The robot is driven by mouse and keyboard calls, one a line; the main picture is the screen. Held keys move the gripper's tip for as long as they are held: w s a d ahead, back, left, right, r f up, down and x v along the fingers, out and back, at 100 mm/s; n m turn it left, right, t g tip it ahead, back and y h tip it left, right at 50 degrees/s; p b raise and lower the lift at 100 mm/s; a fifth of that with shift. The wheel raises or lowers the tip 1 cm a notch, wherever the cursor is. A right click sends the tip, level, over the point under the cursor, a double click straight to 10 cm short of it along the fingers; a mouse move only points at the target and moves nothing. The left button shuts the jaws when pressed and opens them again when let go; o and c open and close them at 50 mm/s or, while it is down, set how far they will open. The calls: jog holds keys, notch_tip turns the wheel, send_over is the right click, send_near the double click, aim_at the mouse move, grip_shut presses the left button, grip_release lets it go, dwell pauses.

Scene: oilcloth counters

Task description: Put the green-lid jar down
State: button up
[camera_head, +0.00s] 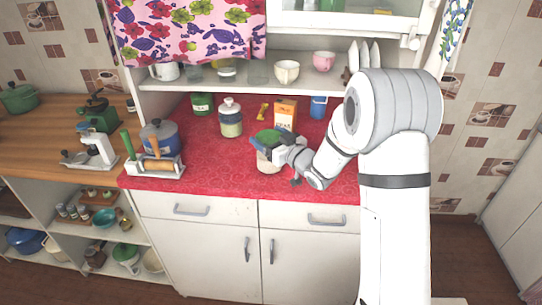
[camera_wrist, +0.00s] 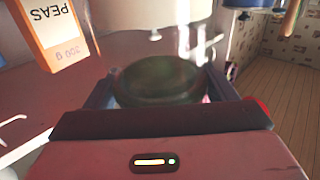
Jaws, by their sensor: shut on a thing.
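The green-lid jar (camera_head: 268,161) is in my gripper (camera_head: 270,148), over the front right part of the red oilcloth counter (camera_head: 212,172). Its green lid (camera_head: 267,136) faces up and its body is pale. In the wrist view the dark green lid (camera_wrist: 158,82) sits between my gripper's two fingers (camera_wrist: 160,90), which are shut on the jar. The jar's base is close to the red cloth; I cannot tell whether it touches.
A peas box (camera_head: 285,113) stands behind the jar, with a blue container (camera_head: 318,107) to its right. A blue pot (camera_head: 160,137) is at left. Red cloth left of the jar is clear.

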jog(key=c, duration=1.3)
